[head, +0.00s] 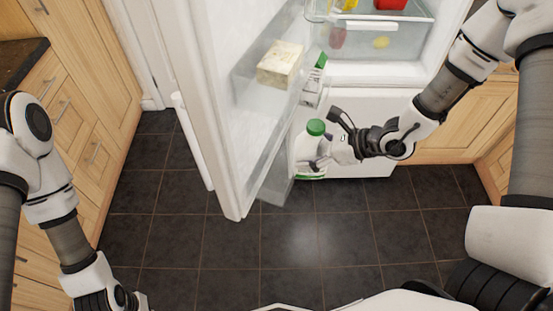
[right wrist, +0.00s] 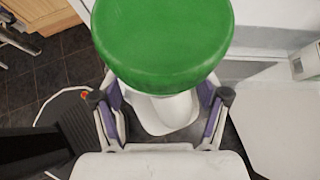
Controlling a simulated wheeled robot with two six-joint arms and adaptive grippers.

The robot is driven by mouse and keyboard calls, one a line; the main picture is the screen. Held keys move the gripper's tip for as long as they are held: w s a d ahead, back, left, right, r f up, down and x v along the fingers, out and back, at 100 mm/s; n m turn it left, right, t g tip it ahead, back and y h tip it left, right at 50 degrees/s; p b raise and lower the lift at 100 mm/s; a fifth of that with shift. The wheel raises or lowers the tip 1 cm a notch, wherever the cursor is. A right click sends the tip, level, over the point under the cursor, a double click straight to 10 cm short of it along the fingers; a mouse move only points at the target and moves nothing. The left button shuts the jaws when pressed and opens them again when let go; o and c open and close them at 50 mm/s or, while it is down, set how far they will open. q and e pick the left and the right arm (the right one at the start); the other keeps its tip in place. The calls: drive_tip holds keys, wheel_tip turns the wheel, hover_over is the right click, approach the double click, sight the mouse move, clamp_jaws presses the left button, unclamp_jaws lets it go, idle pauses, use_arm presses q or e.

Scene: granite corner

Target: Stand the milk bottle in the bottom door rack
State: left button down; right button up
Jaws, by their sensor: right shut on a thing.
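The milk bottle (head: 306,150) is white with a green cap and is upright in the head view, at the free right-hand side of the open fridge door. My right gripper (head: 324,161) is shut on it from the right. In the right wrist view the green cap (right wrist: 162,40) fills the top centre, with the purple-padded fingers on either side of the white bottle below. The clear bottom door rack (head: 275,188) is just left of the bottle; I cannot tell whether the bottle's base is inside it. My left gripper (head: 112,301) is mostly cut off at the bottom left.
A pale block (head: 280,64) and a green-topped carton (head: 314,82) are higher on the fridge door (head: 222,130). The fridge interior (head: 378,70) stands open behind. Wooden cabinets (head: 75,95) line the left. The dark tiled floor (head: 300,235) in front is clear.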

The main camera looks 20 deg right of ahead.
drive_tip(key=w+a+p, duration=0.2)
drive_tip(key=w+a, duration=0.3)
drive_tip(key=a, duration=0.2)
wheel_tip(320, 180, down, 6)
drive_tip(key=shift+s+d+f+p, duration=0.15)
drive_tip(key=shift+f+p, duration=0.1)
drive_tip(key=shift+p, duration=0.15)
drive_tip(key=shift+f, duration=0.35)
drive_tip(key=o, duration=1.7)
